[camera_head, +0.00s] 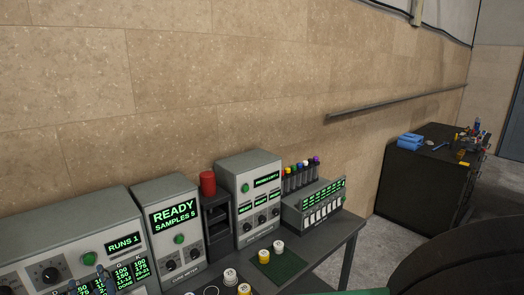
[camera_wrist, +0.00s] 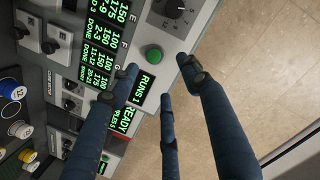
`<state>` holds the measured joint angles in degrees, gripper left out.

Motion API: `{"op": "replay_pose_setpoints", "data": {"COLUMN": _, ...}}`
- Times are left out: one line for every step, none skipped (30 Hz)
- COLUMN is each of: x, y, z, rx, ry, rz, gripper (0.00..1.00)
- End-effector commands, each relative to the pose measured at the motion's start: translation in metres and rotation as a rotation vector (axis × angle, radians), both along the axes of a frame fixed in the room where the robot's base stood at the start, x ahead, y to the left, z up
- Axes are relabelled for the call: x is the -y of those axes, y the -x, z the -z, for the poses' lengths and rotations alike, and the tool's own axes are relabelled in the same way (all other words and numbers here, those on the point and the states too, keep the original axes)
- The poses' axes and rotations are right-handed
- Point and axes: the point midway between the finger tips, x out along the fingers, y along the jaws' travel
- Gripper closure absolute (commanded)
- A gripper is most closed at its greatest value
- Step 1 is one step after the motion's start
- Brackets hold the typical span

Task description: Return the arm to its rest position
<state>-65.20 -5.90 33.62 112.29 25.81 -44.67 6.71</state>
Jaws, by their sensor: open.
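My gripper (camera_wrist: 160,82) shows in the wrist view with its blue fingers spread apart and nothing between them. Its fingertips point towards the front of a grey machine (camera_wrist: 156,30) with a green button (camera_wrist: 153,54) and a "RUNS 1" display. I cannot tell whether any fingertip touches the panel. In the head view the same machine (camera_head: 70,222) stands at the lower left.
The cure meter (camera_head: 172,228) reads "READY SAMPLES 5". A red-topped stand (camera_head: 208,184), another grey unit (camera_head: 250,193) and a tube rack (camera_head: 313,208) follow to the right. White-capped pots (camera_head: 230,277) and a green mat (camera_head: 275,266) lie in front. A dark cabinet (camera_head: 412,192) stands at right.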

Motion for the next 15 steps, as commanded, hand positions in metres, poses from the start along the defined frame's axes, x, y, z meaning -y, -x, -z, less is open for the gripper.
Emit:
{"op": "replay_pose_setpoints", "data": {"x": 0.016, "y": -0.015, "z": -0.008, "rx": -0.009, "ry": 0.013, "rz": 0.014, "gripper": 0.53}}
{"op": "replay_pose_setpoints", "data": {"x": 0.025, "y": -0.022, "z": -0.011, "rx": -0.018, "ry": 0.024, "rz": 0.018, "gripper": 0.53}}
{"op": "replay_pose_setpoints", "data": {"x": 0.037, "y": -0.031, "z": -0.015, "rx": -0.029, "ry": 0.040, "rz": 0.027, "gripper": 0.53}}
{"op": "replay_pose_setpoints", "data": {"x": 0.047, "y": -0.038, "z": -0.018, "rx": -0.037, "ry": 0.051, "rz": 0.032, "gripper": 0.53}}
{"op": "replay_pose_setpoints", "data": {"x": 0.057, "y": -0.045, "z": -0.020, "rx": -0.046, "ry": 0.064, "rz": 0.036, "gripper": 0.53}}
{"op": "replay_pose_setpoints", "data": {"x": 0.070, "y": -0.052, "z": -0.024, "rx": -0.057, "ry": 0.079, "rz": 0.044, "gripper": 0.53}}
{"op": "replay_pose_setpoints", "data": {"x": 0.081, "y": -0.058, "z": -0.026, "rx": -0.065, "ry": 0.091, "rz": 0.051, "gripper": 0.53}}
{"op": "replay_pose_setpoints", "data": {"x": 0.091, "y": -0.063, "z": -0.028, "rx": -0.074, "ry": 0.104, "rz": 0.055, "gripper": 0.53}}
{"op": "replay_pose_setpoints", "data": {"x": 0.105, "y": -0.070, "z": -0.032, "rx": -0.085, "ry": 0.119, "rz": 0.063, "gripper": 0.53}}
{"op": "replay_pose_setpoints", "data": {"x": 0.117, "y": -0.075, "z": -0.033, "rx": -0.094, "ry": 0.132, "rz": 0.069, "gripper": 0.53}}
{"op": "replay_pose_setpoints", "data": {"x": 0.128, "y": -0.079, "z": -0.035, "rx": -0.103, "ry": 0.144, "rz": 0.075, "gripper": 0.53}}
{"op": "replay_pose_setpoints", "data": {"x": 0.142, "y": -0.084, "z": -0.038, "rx": -0.113, "ry": 0.161, "rz": 0.082, "gripper": 0.53}}
{"op": "replay_pose_setpoints", "data": {"x": 0.154, "y": -0.087, "z": -0.040, "rx": -0.122, "ry": 0.173, "rz": 0.089, "gripper": 0.53}}
{"op": "replay_pose_setpoints", "data": {"x": 0.166, "y": -0.090, "z": -0.042, "rx": -0.130, "ry": 0.186, "rz": 0.095, "gripper": 0.53}}
{"op": "replay_pose_setpoints", "data": {"x": 0.181, "y": -0.094, "z": -0.044, "rx": -0.142, "ry": 0.202, "rz": 0.104, "gripper": 0.53}}
